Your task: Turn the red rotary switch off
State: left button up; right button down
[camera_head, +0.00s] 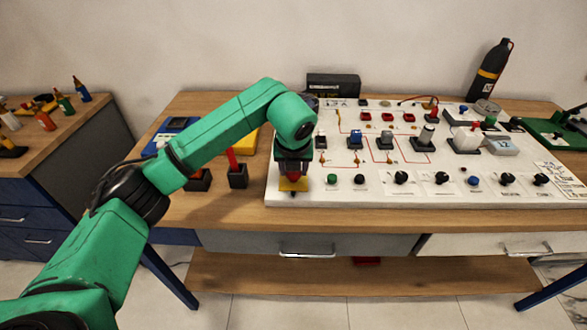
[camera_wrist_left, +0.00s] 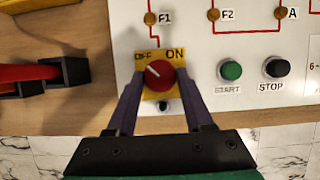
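The red rotary switch (camera_wrist_left: 160,76) sits on a yellow plate marked OFF at left and ON at right in the left wrist view. Its white pointer line slants to the upper left, toward OFF. My left gripper (camera_wrist_left: 160,88) has one finger on each side of the knob. Slim strips of yellow plate show between knob and fingers, so the fingers look parted; contact is unclear. In the head view, my left gripper (camera_head: 293,172) is over the switch at the panel's front left corner and largely hides it. My right gripper is in neither view.
The white panel (camera_head: 340,197) carries a green START button (camera_wrist_left: 231,70), a black STOP button (camera_wrist_left: 276,67) and several black knobs to the right. Black-based red-handled items (camera_head: 238,176) stand left of the panel. A black bottle (camera_head: 489,72) stands at the back right.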

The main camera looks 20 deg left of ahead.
pick_arm(q)
jog(key=o, duration=0.4)
jog(key=shift+r, duration=0.1)
jog(key=b+v, duration=0.1)
jog(key=v, duration=1.3)
jog(key=shift+s+r+b, duration=0.2)
jog(key=shift+b, duration=0.15)
